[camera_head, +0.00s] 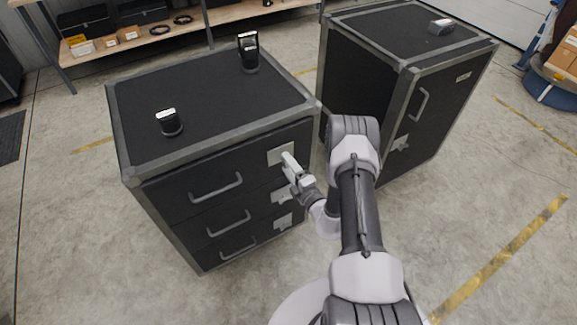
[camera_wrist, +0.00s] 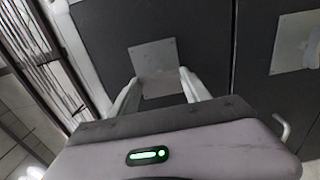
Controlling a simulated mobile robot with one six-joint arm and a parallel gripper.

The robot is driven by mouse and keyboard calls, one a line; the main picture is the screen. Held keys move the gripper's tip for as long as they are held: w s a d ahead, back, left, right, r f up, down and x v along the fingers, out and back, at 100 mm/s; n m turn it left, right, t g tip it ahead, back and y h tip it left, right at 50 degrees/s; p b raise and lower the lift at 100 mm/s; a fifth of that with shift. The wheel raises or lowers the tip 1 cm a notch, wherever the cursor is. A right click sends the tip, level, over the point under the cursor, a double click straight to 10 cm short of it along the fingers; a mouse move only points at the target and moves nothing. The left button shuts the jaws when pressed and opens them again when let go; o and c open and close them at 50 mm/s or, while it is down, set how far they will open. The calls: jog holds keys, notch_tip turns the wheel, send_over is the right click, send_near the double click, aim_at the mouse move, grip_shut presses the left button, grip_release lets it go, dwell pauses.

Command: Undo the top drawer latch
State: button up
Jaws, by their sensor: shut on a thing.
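The black drawer cabinet (camera_head: 165,185) stands on the left with three drawers, each with a grey handle and a pale latch plate at its right end. The top drawer latch (camera_head: 277,154) sits below the top edge, partly covered by my gripper (camera_head: 291,163). My gripper is shut on the latch, its fingers at the plate. In the wrist view the latch plate (camera_wrist: 152,57) shows between the two pale fingers of my gripper (camera_wrist: 160,87); the part held is hard to make out. The top drawer (camera_head: 200,188) looks closed. The middle drawer latch (camera_head: 281,195) lies just below my gripper.
A second black case (camera_head: 440,110) stands close on the right, with a narrow gap between. Two small dark devices (camera_head: 170,122) (camera_head: 248,53) stand on the drawer cabinet. A shelf (camera_head: 150,38) is behind. The floor (camera_head: 495,185) at front right is clear.

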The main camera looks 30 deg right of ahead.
dwell(0.4)
jog(key=o, duration=1.4)
jog(key=s+p, duration=0.1)
jog(key=s, duration=0.4)
jog(key=s+p, duration=0.1)
jog(key=s, duration=0.5)
jog(key=s+p, duration=0.2)
jog(key=s, duration=0.4)
jog(key=shift+s+d, duration=0.2)
jog(key=shift+d, duration=0.1)
